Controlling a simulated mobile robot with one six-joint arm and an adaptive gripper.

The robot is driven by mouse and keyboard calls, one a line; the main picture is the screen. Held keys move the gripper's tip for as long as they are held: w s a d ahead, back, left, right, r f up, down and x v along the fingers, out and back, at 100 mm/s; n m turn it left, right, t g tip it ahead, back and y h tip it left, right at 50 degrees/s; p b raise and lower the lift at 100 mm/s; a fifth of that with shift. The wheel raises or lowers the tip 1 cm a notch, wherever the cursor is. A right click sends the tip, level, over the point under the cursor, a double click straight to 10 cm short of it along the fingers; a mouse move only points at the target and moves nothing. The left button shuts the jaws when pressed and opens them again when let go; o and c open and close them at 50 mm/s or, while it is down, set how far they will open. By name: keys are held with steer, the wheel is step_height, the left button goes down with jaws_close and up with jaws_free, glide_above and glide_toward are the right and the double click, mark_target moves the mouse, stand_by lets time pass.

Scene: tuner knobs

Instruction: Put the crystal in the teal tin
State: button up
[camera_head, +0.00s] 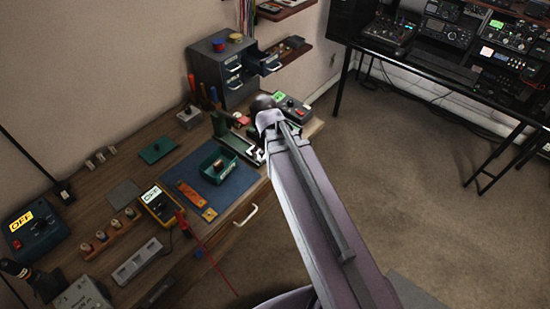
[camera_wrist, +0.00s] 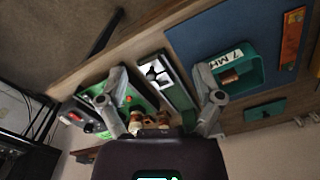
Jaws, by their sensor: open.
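The teal tin (camera_head: 206,172) stands on the blue mat, open side up. It also shows in the wrist view (camera_wrist: 258,70), upper right, with a white label reading about "7 MH". A small brownish block (camera_wrist: 230,76) with a pale top lies inside it; I cannot tell for sure that this is the crystal. My gripper (camera_wrist: 162,88) is open, its fingers spread apart with nothing held between them. It is over the bench to the right of the tin in the head view, where my arm hides it.
A green device (camera_wrist: 178,92) with metal parts stands below my gripper. A small drawer cabinet (camera_head: 222,70) stands behind, one drawer pulled out. An orange strip (camera_head: 188,192) lies beside the tin. A yellow meter (camera_head: 157,205) with a red probe is at the mat's left.

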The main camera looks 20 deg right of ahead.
steer(key=shift+m, duration=0.8)
steer(key=s+d, duration=0.3)
steer(key=shift+a, duration=0.35)
